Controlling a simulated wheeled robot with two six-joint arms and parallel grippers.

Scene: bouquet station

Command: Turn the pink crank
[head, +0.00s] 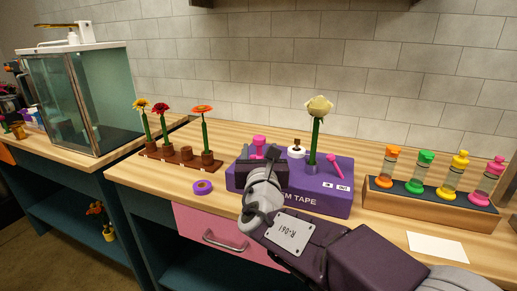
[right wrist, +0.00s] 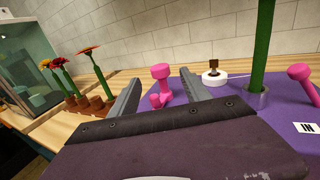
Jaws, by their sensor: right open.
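A purple tape machine (head: 320,204) stands on the wooden counter. The pink crank (head: 259,142), with an upright knob, is at the machine's left end. My right gripper (head: 262,157) is open in front of it and partly hides its base. In the right wrist view the crank (right wrist: 160,82) shows between the two spread grey fingers (right wrist: 157,90), a little beyond them; I cannot tell whether they touch it. My left gripper is not in view.
A white flower (head: 318,106) stands in the machine, with a pink lever (head: 333,160) to its right and a white spool (head: 296,152) to its left. Potted flowers on a brown rack (head: 180,158) stand left. A purple tape roll (head: 203,187) lies nearby. Colored bottles fill a rack (head: 430,204) at right.

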